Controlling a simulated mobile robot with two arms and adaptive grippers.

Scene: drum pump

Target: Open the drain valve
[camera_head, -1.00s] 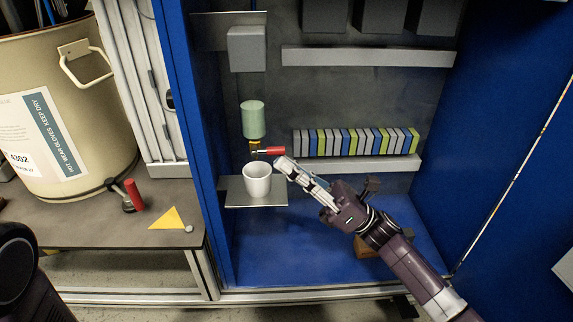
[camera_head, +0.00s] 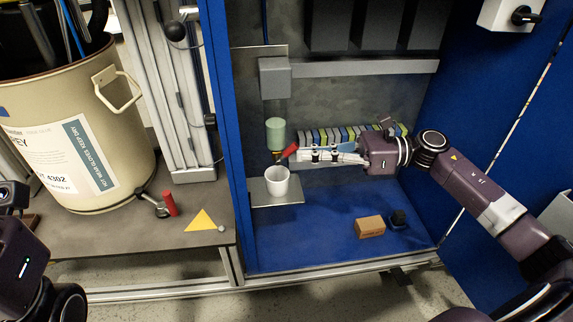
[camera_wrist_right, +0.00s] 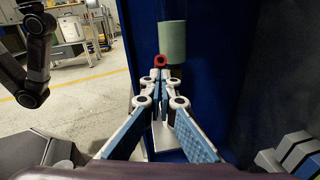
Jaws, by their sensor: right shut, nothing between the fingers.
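The drain valve's red handle (camera_head: 290,151) sits below a green cylinder (camera_head: 276,131) inside the blue cabinet. It appears tilted up to the right. A white cup (camera_head: 277,181) stands beneath on a small metal shelf. My right gripper (camera_head: 305,154) comes in from the right, shut and empty, with its fingertips right beside the handle's end; I cannot tell whether they touch. In the right wrist view the handle's round red end (camera_wrist_right: 161,60) shows just past the closed fingertips (camera_wrist_right: 160,75), beside the green cylinder. Part of my left arm shows at lower left, but its gripper does not.
A row of grey, blue and yellow blocks (camera_head: 345,133) stands behind my right gripper. A brown block (camera_head: 370,227) lies on the blue cabinet floor. At left, a large beige drum (camera_head: 70,130) and a yellow triangle (camera_head: 201,220) are on the bench.

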